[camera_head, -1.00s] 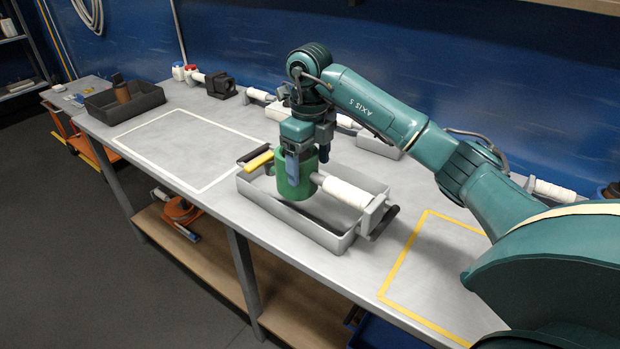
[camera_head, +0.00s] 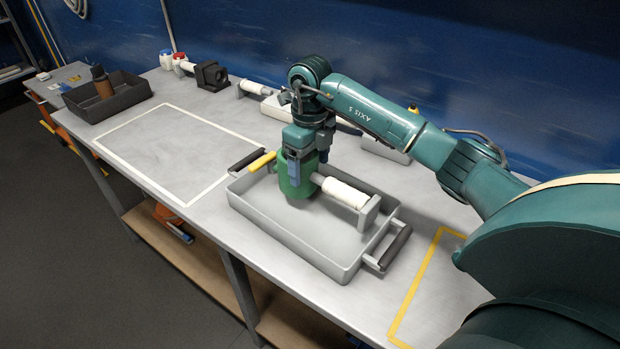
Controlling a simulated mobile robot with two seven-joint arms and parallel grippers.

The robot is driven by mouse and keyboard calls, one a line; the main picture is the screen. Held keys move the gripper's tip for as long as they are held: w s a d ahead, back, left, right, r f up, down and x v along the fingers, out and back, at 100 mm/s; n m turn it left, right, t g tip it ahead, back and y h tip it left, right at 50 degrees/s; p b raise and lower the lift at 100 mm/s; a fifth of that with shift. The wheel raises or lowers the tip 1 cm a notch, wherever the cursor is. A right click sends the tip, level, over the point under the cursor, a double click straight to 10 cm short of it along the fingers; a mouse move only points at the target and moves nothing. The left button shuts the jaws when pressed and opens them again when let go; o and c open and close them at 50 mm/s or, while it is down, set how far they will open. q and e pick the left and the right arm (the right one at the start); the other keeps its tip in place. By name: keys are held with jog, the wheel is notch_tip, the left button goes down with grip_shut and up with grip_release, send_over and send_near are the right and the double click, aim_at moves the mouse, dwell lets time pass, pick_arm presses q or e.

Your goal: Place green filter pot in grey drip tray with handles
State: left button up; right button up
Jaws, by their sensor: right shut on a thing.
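The green filter pot (camera_head: 290,187) is upright within the outline of the grey drip tray (camera_head: 285,243), towards its back left part. My right gripper (camera_head: 304,164) is shut on the pot from above. A short yellow bar (camera_head: 262,161) sticks out left of the pot, and a white cylinder with a grey end plate (camera_head: 345,194) sticks out right. The tray has dark handles at its left and right ends. I cannot tell whether the pot's base touches the tray floor. My left gripper is not in view.
A white-outlined area (camera_head: 180,203) left of the tray is empty. A yellow-outlined area (camera_head: 415,291) lies to the right. A dark tray with a brown vessel (camera_head: 103,87) stands far left. A black device (camera_head: 212,75) and white-topped items line the back near the blue wall.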

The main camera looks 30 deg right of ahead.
aim_at(310, 177)
notch_tip(310, 177, down, 4)
jog(key=shift+r, duration=0.15)
jog(key=shift+f, duration=0.2)
jog(key=o, duration=1.2)
jog(key=shift+o, duration=0.2)
notch_tip(310, 177, up, 12)
jog(key=shift+r+b, duration=0.1)
jog(key=shift+b, duration=0.2)
